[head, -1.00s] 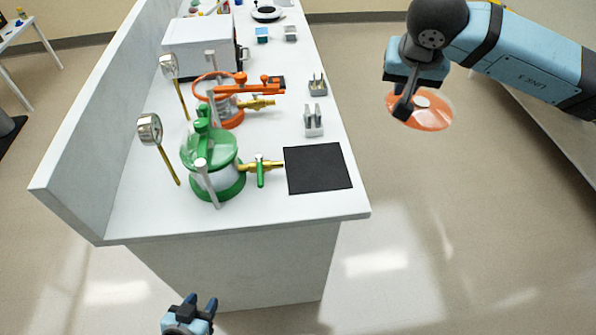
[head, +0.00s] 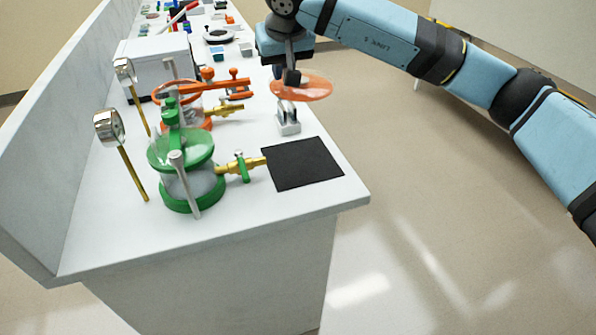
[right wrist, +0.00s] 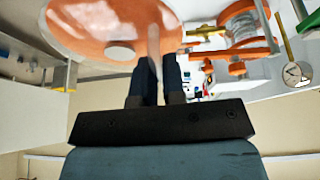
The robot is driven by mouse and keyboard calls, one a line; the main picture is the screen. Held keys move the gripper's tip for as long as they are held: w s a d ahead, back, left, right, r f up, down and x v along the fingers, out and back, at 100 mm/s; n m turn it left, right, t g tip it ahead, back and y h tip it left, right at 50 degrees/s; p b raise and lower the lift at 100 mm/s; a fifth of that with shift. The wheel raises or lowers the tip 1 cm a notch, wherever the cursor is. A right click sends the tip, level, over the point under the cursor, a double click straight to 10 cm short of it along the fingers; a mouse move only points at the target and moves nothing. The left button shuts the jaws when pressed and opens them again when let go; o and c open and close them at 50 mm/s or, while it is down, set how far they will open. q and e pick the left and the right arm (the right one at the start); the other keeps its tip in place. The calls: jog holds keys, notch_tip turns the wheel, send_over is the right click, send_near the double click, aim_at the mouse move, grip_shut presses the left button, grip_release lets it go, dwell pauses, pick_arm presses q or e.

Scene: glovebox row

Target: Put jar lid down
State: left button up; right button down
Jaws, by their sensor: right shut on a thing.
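The orange translucent jar lid (head: 312,88) is held by my right gripper (head: 291,80), above the right edge of the bench near a grey stand. In the right wrist view the lid (right wrist: 85,28) lies across the shut fingers (right wrist: 157,75). A black square mat (head: 303,164) lies flat on the bench's near right corner, bare. An orange-banded jar (head: 198,124) stands behind a green-lidded jar (head: 183,165) on the bench. My left gripper is not in the head view now.
Two dial gauges on brass stems (head: 109,128) stand on the left. A grey two-pronged stand (head: 288,124) sits behind the mat. A white box (head: 150,65) is farther back. The bench's near right corner (head: 350,200) is clear beside the mat.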

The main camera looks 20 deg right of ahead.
notch_tip(320, 180, down, 20)
jog(key=shift+a+r, duration=0.1)
dwell(0.4)
jog(key=c, duration=1.2)
grip_release()
jog(key=v, duration=1.2)
